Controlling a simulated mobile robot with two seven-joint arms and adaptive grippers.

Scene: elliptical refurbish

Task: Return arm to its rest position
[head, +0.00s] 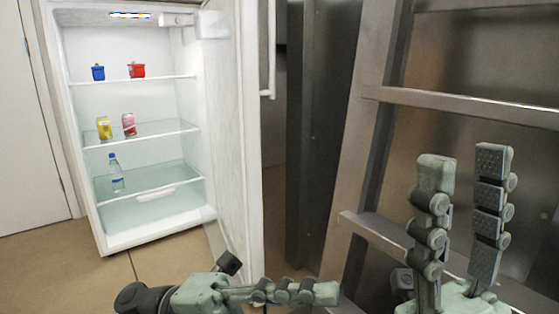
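My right gripper (464,168) stands at the lower right with its two fingers pointing up. The fingers are spread apart with nothing between them, in front of a metal rack. My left gripper (322,293) lies low at the bottom centre, pointing right. One jointed finger shows lengthwise. The other finger is not clearly seen, so its opening cannot be told. No object shows at its tip.
An open white fridge (130,226) at the left holds a blue pot (98,72), a red pot (137,70), a yellow can (104,128), a pink can (129,124) and a water bottle (116,174). Its door (231,130) stands open. A metal rack (455,104) is close at right.

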